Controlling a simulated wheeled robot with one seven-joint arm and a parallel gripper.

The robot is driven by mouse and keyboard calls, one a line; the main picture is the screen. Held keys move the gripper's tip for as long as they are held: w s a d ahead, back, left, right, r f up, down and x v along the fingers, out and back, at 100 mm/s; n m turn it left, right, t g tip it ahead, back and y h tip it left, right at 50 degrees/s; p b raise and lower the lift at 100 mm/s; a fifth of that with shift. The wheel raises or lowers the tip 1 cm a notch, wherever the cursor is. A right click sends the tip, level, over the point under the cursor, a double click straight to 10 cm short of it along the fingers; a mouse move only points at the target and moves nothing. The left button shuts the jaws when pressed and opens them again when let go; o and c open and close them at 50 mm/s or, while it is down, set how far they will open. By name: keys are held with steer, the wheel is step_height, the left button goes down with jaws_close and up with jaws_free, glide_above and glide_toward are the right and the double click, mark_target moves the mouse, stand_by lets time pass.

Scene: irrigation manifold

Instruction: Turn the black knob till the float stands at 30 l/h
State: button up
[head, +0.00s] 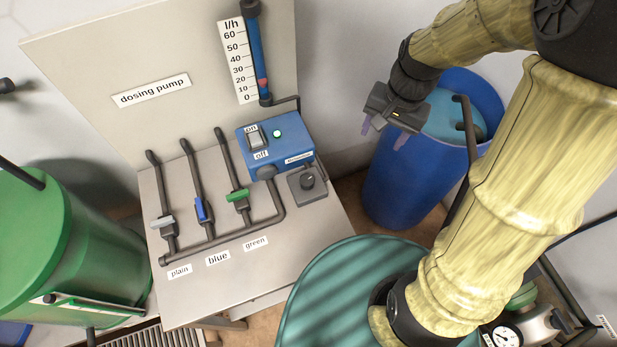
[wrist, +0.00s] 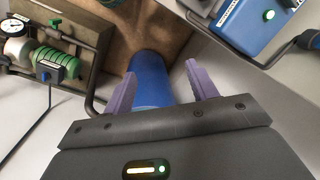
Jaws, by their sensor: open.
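The red float (head: 262,83) is low in the blue flow tube (head: 254,52), near the 10 mark of the l/h scale (head: 238,60). My gripper (head: 383,133) is open and empty, to the right of the knob and well apart from it, in front of the blue barrel. Its two purple fingers (wrist: 160,75) stand apart in the wrist view. I cannot make out the black knob there.
The pump's switch (head: 256,138) is beside a lit green lamp (head: 277,133). Valves with grey, blue and green handles (head: 237,195) stand left of the knob. A blue barrel (head: 400,185) is at the right, a green tank (head: 60,240) at the left. A teal lid (head: 340,290) is in front.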

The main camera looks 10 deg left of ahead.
steer(key=w+a+f+m+g+b, duration=0.1)
steer(key=a, duration=0.4)
steer(key=w+a+f+m+g+y, duration=0.1)
steer(key=w+a+m+g, duration=0.1)
steer(key=a, duration=0.4)
steer(key=shift+f+g+y+b, duration=0.3)
steer(key=shift+f+b, duration=0.05)
steer(key=shift+b, duration=0.05)
steer(key=shift+w+m, duration=0.1)
steer(key=shift+m, duration=0.2)
steer(key=p, duration=0.2)
glide_toward(307, 179)
steer(key=x, duration=0.8)
steer(key=shift+f, duration=0.35)
steer(key=c, duration=1)
